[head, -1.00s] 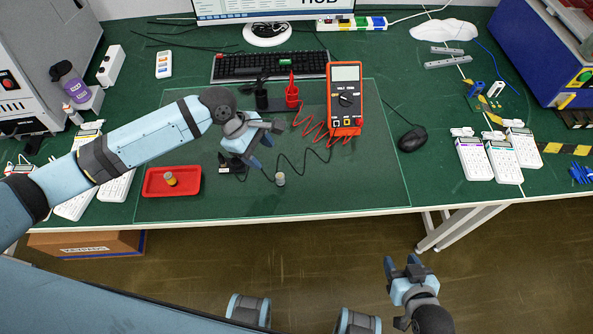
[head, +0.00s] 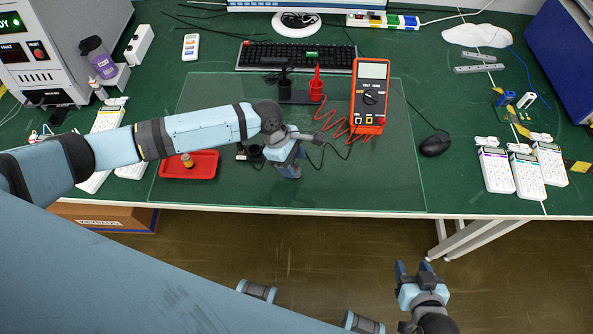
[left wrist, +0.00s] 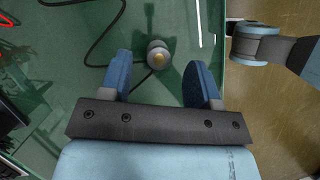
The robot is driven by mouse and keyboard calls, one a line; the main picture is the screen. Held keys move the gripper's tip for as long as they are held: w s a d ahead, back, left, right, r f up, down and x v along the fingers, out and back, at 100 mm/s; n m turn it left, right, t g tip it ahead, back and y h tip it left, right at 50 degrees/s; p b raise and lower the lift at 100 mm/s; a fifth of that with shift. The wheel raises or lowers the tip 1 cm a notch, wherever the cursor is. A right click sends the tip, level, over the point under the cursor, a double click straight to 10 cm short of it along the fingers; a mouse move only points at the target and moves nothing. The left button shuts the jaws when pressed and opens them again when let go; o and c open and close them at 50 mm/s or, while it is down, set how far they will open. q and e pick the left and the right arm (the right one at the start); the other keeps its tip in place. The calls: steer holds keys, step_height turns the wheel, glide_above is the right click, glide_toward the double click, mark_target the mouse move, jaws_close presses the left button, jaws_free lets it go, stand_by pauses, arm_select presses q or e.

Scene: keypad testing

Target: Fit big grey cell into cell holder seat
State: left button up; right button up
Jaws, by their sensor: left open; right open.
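The big grey cell (left wrist: 158,55) stands upright on the glass mat, its round top with a brass-coloured centre showing in the left wrist view. My left gripper (left wrist: 159,72) is open above the mat, and the cell shows between its two blue fingertips, toward their far ends. I cannot tell whether either finger touches it. In the head view my left gripper (head: 289,170) covers the cell. A small black device with a cable (head: 256,153), perhaps the cell holder, is partly hidden just left of that gripper. My right gripper (head: 414,268) is open and empty, in front of the table.
A red tray (head: 212,172) with an orange-brown cell stands left on the mat. An orange multimeter (head: 370,97) with a coiled red lead and a keyboard (head: 300,57) lie behind. A mouse (head: 435,145) and white keypads (head: 525,175) are at right. The mat's right front is clear.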

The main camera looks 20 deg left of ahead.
mark_target(297, 172)
arm_select(q)
steer(key=shift+x, duration=1.4)
steer(key=c, duration=1)
steer(key=shift+r, duration=0.1)
